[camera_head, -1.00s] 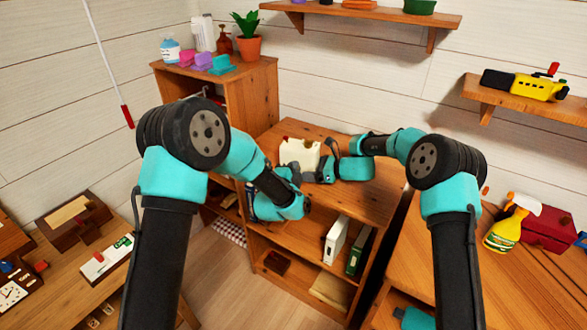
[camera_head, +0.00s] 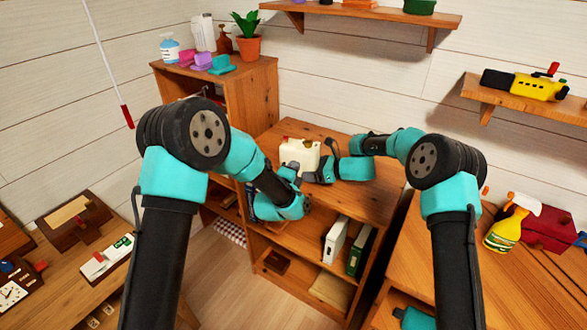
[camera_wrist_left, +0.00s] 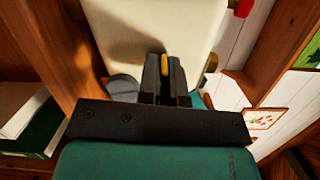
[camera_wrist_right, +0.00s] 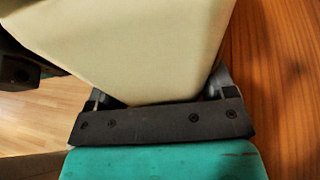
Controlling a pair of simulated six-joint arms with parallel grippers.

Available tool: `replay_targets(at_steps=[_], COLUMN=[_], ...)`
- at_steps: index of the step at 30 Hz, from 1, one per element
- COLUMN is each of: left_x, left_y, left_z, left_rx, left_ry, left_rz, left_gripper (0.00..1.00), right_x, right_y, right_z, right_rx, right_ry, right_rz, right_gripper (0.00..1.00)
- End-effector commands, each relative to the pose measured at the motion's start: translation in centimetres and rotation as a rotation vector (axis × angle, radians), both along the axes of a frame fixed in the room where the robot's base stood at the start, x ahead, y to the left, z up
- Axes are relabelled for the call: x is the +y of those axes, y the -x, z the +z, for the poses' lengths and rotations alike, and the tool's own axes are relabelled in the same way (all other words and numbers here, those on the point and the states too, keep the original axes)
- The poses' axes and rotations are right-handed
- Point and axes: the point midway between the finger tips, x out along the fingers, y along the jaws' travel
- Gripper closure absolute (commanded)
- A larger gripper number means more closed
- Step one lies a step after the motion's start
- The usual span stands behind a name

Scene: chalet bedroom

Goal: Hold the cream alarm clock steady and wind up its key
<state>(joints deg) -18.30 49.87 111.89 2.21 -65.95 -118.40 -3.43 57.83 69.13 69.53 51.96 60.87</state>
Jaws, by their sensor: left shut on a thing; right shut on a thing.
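My left gripper (camera_head: 291,175) is at the clock's near side. In the left wrist view its fingers (camera_wrist_left: 164,75) are closed on the small brass-coloured key (camera_wrist_left: 164,64), mostly hidden between them. The clock's face is not visible.
The shelf unit's top (camera_head: 365,200) is bare to the right of the clock. A taller cabinet (camera_head: 255,90) stands behind left. White and green binders (camera_head: 337,240) stand below. A yellow spray bottle (camera_head: 507,225) is on the right-hand table.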

Motion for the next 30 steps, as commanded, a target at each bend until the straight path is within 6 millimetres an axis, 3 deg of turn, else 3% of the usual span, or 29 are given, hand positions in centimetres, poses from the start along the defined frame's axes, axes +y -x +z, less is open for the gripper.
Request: replay_targets(at_steps=[5,6,13,23,30], left_x=[0.0,0.0,0.0,0.1,0.7], left_y=[0.0,0.0,0.0,0.2,2.3], left_z=[0.0,0.0,0.0,0.0,0.0], left_rx=[0.000,0.000,0.000,0.001,0.002], left_ry=[0.001,0.001,0.001,0.002,0.002], left_rz=[-0.001,-0.001,0.000,0.000,-0.001], left_gripper=[1.00,0.91,0.69,0.69,0.69], right_x=[-0.1,-0.1,0.0,0.0,0.0], right_y=[-0.1,-0.1,0.0,0.0,0.0], right_z=[0.1,0.1,0.1,0.1,0.1], right_rx=[-0.001,-0.001,-0.001,-0.001,-0.001], right_ry=[0.000,0.000,-0.001,-0.001,-0.001], right_rz=[-0.002,-0.002,-0.001,-0.001,-0.001], right_gripper=[0.37,0.37,0.37,0.37,0.37])
